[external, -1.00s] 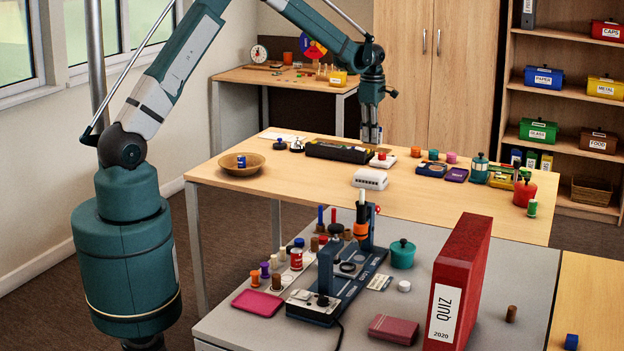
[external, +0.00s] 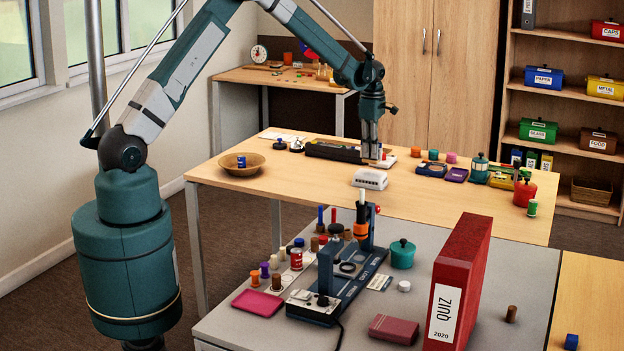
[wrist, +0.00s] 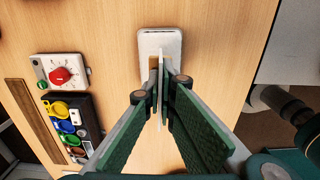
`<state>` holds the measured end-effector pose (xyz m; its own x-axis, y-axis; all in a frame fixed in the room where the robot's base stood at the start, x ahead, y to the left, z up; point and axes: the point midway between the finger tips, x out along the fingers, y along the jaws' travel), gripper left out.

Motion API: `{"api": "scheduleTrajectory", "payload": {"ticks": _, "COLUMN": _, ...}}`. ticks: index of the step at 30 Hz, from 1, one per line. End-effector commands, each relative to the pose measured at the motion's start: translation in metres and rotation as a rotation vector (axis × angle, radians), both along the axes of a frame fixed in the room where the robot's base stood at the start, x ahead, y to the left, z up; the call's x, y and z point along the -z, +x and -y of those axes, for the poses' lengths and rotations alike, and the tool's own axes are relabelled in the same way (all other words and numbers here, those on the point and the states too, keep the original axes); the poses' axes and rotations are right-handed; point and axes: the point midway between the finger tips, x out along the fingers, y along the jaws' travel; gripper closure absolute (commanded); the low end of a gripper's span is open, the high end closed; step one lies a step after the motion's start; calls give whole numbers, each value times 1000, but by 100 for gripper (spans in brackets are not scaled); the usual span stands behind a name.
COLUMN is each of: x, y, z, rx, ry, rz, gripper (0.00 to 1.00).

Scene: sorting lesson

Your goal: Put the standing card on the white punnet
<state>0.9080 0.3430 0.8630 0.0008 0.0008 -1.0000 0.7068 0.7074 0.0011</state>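The card (wrist: 161,112) shows in the wrist view as a thin pale upright edge between my two fingers. My gripper (wrist: 160,78) is closed in on it from both sides, with the card reaching past the fingers. I cannot tell whether the card touches the punnet.
A white box with a red knob (wrist: 60,73) and a dark tray of coloured items (wrist: 72,125) lie to the left in the wrist view. A wooden bowl (external: 242,164) stands at the table's left. The table around the punnet is mostly clear.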

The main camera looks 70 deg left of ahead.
Motion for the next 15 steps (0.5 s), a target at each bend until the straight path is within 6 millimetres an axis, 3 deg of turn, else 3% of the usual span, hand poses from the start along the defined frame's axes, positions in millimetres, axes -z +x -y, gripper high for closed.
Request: {"api": "scheduleTrajectory", "payload": {"ticks": 15, "x": 12, "y": 0, "z": 0, "rx": 0, "ry": 0, "rz": 0, "gripper": 100}}
